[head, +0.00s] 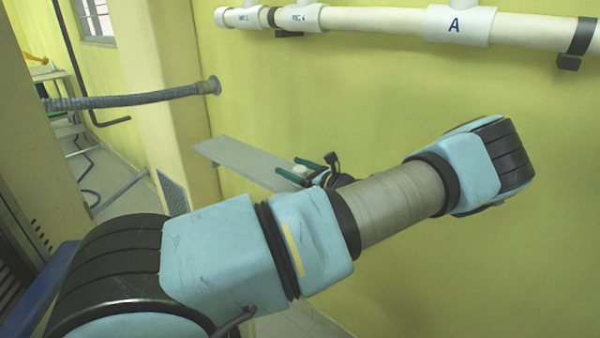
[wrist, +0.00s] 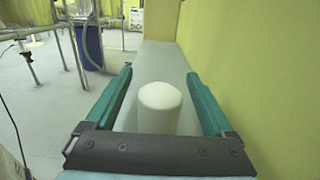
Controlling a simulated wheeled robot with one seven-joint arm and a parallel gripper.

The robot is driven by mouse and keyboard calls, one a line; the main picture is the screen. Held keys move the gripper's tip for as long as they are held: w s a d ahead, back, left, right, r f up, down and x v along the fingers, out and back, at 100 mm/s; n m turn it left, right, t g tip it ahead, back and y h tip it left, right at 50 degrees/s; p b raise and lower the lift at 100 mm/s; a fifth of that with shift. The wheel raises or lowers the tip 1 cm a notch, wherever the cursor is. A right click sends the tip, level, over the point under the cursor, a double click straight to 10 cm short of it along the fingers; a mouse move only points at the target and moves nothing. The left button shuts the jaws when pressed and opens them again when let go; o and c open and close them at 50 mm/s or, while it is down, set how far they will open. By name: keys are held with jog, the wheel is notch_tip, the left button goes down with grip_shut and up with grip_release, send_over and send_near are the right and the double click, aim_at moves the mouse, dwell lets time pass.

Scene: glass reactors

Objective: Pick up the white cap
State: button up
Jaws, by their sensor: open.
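The white cap (wrist: 159,108) stands upright on a narrow grey shelf (wrist: 158,58) in the wrist view. It sits between the two green fingers of my gripper (wrist: 158,88), with a gap on both sides. My gripper is open. In the head view my gripper (head: 298,171) is over the shelf (head: 232,157), partly hidden behind my arm. A small pale part of the cap (head: 301,170) shows between the fingers there. The cap's lower end is hidden by the dark gripper body in the wrist view.
A yellow-green wall (wrist: 247,70) runs close along the right side of the shelf. A grey hose (head: 130,98) and white pipes (head: 380,20) are fixed to the wall. Metal frames and a blue drum (wrist: 88,45) stand on the floor to the left.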

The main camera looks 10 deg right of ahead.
jog(key=shift+w+a, duration=0.15)
grip_shut()
dwell(0.6)
